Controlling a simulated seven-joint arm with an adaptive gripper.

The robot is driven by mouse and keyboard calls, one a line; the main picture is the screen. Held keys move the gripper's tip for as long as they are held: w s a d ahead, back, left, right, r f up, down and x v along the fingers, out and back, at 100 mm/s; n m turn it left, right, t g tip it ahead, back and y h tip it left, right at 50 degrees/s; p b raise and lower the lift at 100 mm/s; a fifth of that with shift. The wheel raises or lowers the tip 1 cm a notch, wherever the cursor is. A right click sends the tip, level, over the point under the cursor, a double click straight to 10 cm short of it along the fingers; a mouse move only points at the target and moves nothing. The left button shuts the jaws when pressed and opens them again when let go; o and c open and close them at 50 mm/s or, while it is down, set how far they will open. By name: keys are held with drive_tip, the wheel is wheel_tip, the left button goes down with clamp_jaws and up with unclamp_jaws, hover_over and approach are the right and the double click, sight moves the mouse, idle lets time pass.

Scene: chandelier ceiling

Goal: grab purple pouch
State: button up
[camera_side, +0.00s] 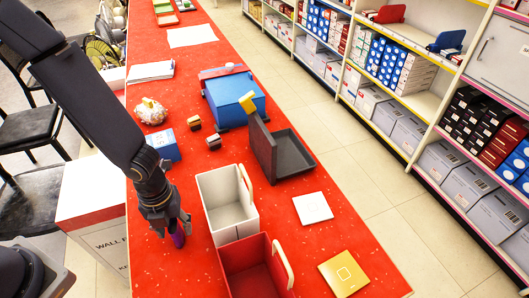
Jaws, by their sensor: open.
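A small purple item (178,240), apparently the pouch, lies on the red table at the near left. Only part of it shows, and my gripper hides the rest. My gripper (174,226) points down right over it, with its dark fingers open and close around or just above it. I cannot tell whether the fingers touch it.
A white bin (219,190) and a red bin (236,271) with handles stand close to the right of my gripper. A blue box (165,146) stands behind it. A dark tray (290,153), white square (313,208) and yellow square (343,274) lie farther right.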

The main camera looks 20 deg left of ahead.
drive_tip(key=shift+w+f, duration=0.1)
drive_tip(key=shift+f, duration=1.5)
clamp_jaws()
